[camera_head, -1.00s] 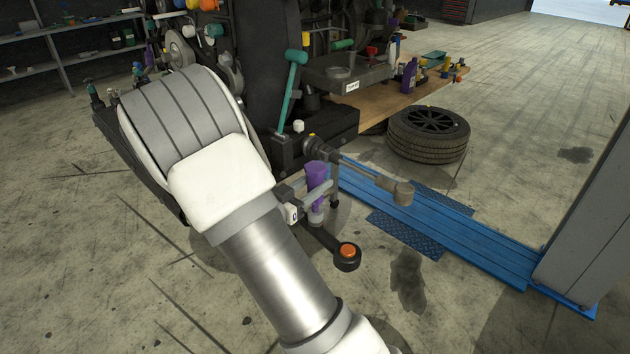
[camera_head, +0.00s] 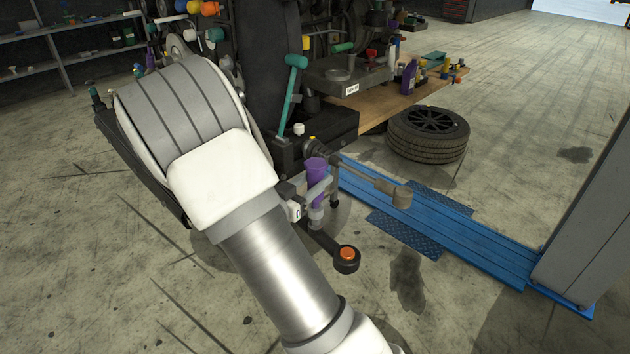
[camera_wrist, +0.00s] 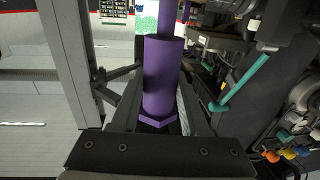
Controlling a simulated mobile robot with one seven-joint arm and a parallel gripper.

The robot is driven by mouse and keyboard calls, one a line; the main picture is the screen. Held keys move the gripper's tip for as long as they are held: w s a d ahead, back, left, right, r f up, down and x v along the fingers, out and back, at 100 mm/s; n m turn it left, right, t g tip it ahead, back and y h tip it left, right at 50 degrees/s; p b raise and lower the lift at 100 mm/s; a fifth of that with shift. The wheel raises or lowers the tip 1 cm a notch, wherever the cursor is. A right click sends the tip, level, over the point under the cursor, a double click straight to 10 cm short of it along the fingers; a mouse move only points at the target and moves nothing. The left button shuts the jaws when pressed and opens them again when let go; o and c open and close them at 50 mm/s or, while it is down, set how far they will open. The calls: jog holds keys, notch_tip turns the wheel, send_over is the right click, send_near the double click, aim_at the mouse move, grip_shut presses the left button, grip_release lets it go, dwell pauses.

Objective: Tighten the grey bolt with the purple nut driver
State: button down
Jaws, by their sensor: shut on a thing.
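The purple nut driver (camera_head: 316,173) is held upright in my gripper (camera_head: 317,188), just past the end of my arm in the head view. In the wrist view its thick purple handle (camera_wrist: 162,78) stands between the fingers of my gripper (camera_wrist: 160,112), with a thinner purple section above it. My gripper is shut on it. I cannot make out the grey bolt in either view.
A black lever with an orange button (camera_head: 347,254) lies below my gripper. A grey arm ending in a cylinder (camera_head: 403,197) reaches out to its right. A blue lift ramp (camera_head: 470,240), a tyre (camera_head: 428,150) and a grey post (camera_head: 590,220) stand farther right.

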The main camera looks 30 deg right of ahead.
aim_at(315, 165)
jog(key=shift+r+p, duration=1.5)
jog(key=shift+r, duration=0.7)
jog(key=shift+f, duration=0.1)
jog(key=shift+n+t, duration=0.3)
jog(key=shift+t, duration=0.2)
jog(key=n+t+y+b, duration=0.2)
jog(key=t+b, duration=0.1)
jog(key=shift+s+d+f+n+t+y, duration=0.1)
jog(key=shift+f+n+t+y, duration=0.05)
jog(key=shift+n+t+y, duration=0.2)
jog(key=shift+n+t+y+b, duration=0.45)
jog(key=shift+n+y, duration=0.1)
jog(key=shift+y, duration=0.1)
jog(key=shift+r, duration=0.2)
